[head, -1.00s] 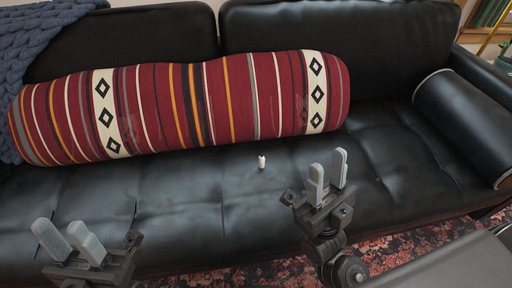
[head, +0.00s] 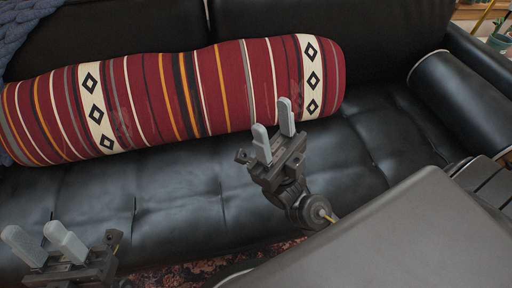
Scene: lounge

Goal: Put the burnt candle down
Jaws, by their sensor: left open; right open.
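The burnt candle does not show in the head view now. In the earlier frame a small whitish stub, possibly the candle, stood on the black sofa seat below the striped bolster; my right gripper now covers about that spot. My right gripper (head: 272,120) is open, with its two grey fingers apart and pointing up the picture over the sofa seat (head: 170,205), near the bolster's lower edge. Nothing shows between its fingers. My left gripper (head: 36,234) is open and empty at the lower left, in front of the seat.
The long red striped bolster (head: 205,95) lies along the sofa's backrest (head: 290,22). A black round cushion (head: 460,100) rests by the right arm of the sofa. A blue knitted throw (head: 20,25) hangs at the upper left. The middle-left seat is clear.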

